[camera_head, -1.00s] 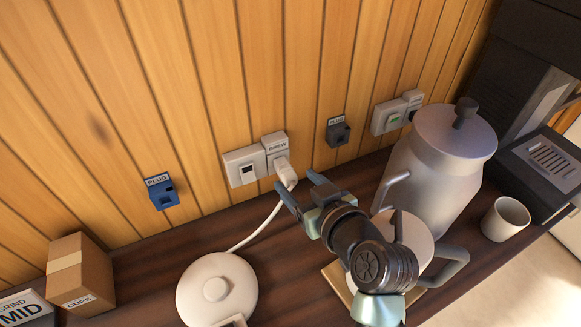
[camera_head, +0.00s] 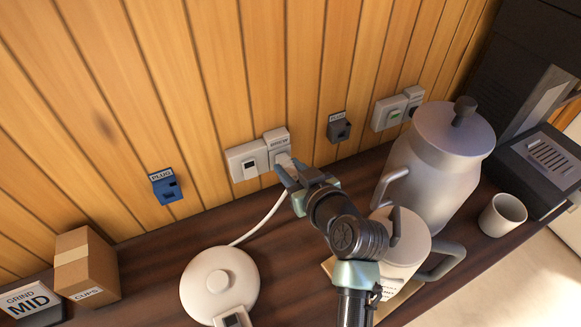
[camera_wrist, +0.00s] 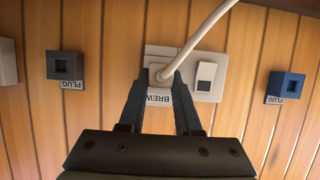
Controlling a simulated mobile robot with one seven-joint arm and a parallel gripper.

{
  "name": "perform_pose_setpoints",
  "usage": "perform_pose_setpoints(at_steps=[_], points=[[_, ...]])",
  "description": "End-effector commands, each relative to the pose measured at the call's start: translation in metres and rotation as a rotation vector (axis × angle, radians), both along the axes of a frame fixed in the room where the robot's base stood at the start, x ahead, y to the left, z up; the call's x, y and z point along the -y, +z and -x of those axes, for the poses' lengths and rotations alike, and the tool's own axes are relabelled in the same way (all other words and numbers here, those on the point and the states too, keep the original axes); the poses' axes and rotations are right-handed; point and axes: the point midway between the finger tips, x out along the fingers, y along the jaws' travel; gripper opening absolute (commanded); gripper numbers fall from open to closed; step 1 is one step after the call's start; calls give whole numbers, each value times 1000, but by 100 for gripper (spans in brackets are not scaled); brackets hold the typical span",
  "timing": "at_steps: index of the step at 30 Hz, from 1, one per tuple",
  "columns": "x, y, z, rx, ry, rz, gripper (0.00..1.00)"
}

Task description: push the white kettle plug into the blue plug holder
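The white kettle plug (camera_wrist: 162,73) sits in the wall socket labelled BREW (camera_head: 277,142), with its white cord (camera_wrist: 208,32) running from it. The blue plug holder (camera_head: 166,187), labelled PLUG, is on the wall to the left of the socket and looks empty. It also shows at the right in the wrist view (camera_wrist: 286,86). My gripper (camera_head: 292,170) is at the socket, pointing at the wall. In the wrist view its fingertips (camera_wrist: 163,78) are on either side of the plug and look open; contact is hard to tell. In the head view my gripper partly hides the plug.
A white round kettle base (camera_head: 219,283) stands on the dark counter (camera_head: 150,262). A dark plug holder (camera_head: 339,127) is right of the socket. A cardboard box (camera_head: 87,262) is at left.

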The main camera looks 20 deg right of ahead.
Motion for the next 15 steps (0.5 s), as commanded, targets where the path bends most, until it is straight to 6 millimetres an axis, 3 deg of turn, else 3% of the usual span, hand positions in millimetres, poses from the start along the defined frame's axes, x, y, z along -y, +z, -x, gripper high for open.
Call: perform_pose_setpoints(at_steps=[1,3,15], points=[[0,0,0,0,0,0,14],[0,0,0,0,0,0,1],[0,0,2,0,0,-1,0]])
